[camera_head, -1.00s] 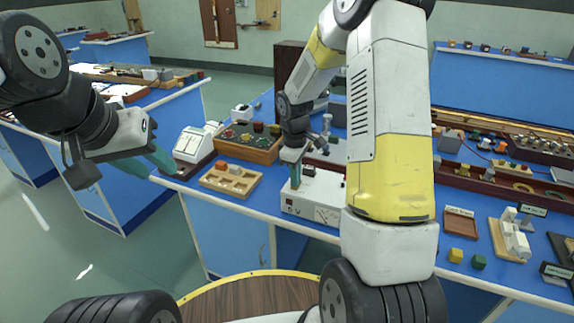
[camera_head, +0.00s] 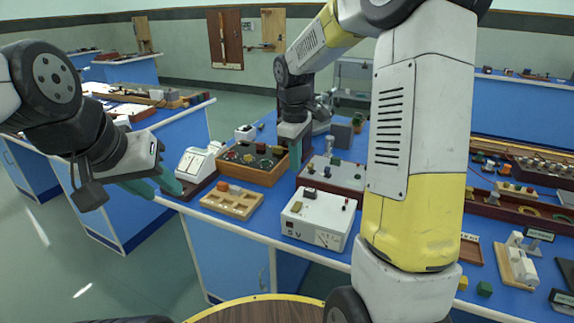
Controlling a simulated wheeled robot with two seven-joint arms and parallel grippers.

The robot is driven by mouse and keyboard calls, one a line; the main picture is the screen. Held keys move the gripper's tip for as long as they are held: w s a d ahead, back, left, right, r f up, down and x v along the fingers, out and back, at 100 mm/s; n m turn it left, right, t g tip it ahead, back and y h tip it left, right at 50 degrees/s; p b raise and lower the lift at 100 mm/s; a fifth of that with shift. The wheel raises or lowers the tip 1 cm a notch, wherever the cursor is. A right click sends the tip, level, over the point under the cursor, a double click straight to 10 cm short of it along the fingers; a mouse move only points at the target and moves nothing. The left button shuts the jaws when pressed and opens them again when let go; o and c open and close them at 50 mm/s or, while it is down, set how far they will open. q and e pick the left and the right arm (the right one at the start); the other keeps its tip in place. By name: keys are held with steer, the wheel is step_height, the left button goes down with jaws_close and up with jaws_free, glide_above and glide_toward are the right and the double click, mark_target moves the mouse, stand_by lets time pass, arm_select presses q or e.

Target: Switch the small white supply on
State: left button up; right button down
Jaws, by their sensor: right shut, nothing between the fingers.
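The small white supply (camera_head: 316,222) is a white box on the blue bench, marked "5 V", with a meter on its front. A small dark switch (camera_head: 309,193) is on its top; its on or off position is too small to tell. My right gripper (camera_head: 296,168) is shut and empty, pointing down. In the picture it is above the supply's back left corner, apart from the switch. My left gripper (camera_head: 156,189) is open and empty, at the bench's left edge, away from the supply.
A wooden tray (camera_head: 231,212) lies left of the supply, and a box of coloured parts (camera_head: 252,174) stands behind that tray. A white meter instrument (camera_head: 198,163) is at the left. A red-brown panel (camera_head: 345,181) stands behind the supply. My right arm hides bench space to its right.

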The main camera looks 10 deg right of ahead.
mark_target(298, 204)
steer(key=shift+w+d+r+t, duration=0.1)
steer(key=shift+w+r+t, duration=0.05)
steer(key=shift+t, duration=0.25)
stand_by(0.3)
steer(key=f, duration=0.4)
steer(key=w+f, duration=0.1)
steer(key=f, duration=0.4)
steer(key=d+f, duration=0.1)
steer(key=f, duration=0.4)
steer(key=shift+w, duration=0.3)
steer(key=shift+w+d+f+g, duration=0.1)
steer(key=shift+d+f+g, duration=0.1)
steer(key=shift+g, duration=0.1)
steer(key=shift+a, duration=0.1)
